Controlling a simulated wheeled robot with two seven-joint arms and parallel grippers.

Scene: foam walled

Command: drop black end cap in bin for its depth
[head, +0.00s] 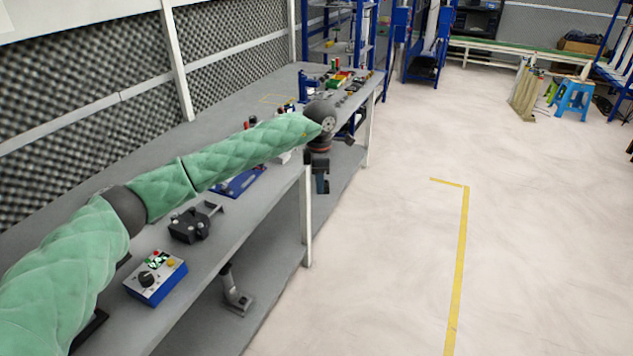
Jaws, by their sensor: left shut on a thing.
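My left arm, in a green quilted cover, reaches from the lower left over the workbench (225,215). My left gripper (321,190) hangs down from the dark wrist, just off the bench's front edge. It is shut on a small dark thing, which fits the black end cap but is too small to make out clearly. I cannot pick out the bin for it with certainty; small green, yellow and red containers (340,79) stand toward the bench's far end. My right gripper is not in view.
A blue control box (155,280) and a black fixture (192,224) sit on the near bench. A blue-based device (240,181) lies partly under my arm. Blue shelving (336,30) stands behind.

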